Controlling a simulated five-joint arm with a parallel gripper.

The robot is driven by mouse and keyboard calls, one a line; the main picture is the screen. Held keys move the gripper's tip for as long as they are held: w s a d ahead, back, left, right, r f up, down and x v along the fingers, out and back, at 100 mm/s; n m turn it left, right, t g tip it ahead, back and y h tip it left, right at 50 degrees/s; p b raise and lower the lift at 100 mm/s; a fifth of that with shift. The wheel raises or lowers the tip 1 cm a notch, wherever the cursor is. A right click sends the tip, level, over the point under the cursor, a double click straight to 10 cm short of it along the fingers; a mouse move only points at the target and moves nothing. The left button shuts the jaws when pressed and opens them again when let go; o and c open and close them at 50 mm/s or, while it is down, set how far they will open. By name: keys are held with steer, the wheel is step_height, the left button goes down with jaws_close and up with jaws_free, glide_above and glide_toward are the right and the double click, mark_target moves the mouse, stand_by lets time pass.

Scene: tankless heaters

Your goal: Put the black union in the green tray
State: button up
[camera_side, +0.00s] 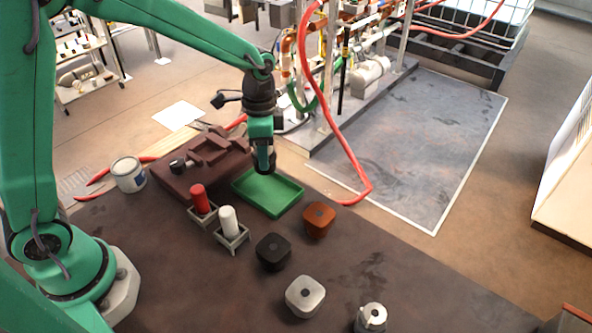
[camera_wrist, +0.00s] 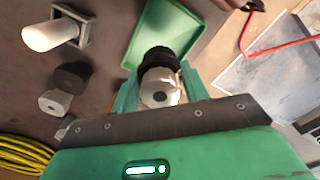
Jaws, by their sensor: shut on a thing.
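My gripper (camera_side: 265,165) points down over the back part of the green tray (camera_side: 285,206). It is shut on the black union (camera_wrist: 158,57), a dark round piece with a pale, holed end facing the wrist camera. In the wrist view the union sits between the two green fingers of my gripper (camera_wrist: 159,80). The tray (camera_wrist: 142,42) shows just beyond it and looks empty where visible. In the side view the union is mostly hidden by the fingers, and its exact height above the tray is hard to tell.
Left of the tray, a red cylinder (camera_side: 199,197) and a white cylinder (camera_side: 228,220) stand in small holders. A brown fixture (camera_side: 205,165) lies behind them. A black block (camera_side: 273,252), orange block (camera_side: 319,220) and white block (camera_side: 305,296) stand in front. A red hose (camera_side: 348,160) hangs behind.

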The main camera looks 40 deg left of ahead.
steer(key=shift+f, duration=0.1)
steer(key=shift+f, duration=3.25)
steer(key=shift+f, duration=0.6)
steer(key=o, duration=1.5)
step_height(320, 180, up, 7)
steer(key=shift+r, duration=0.45)
steer(key=shift+r, duration=0.1)
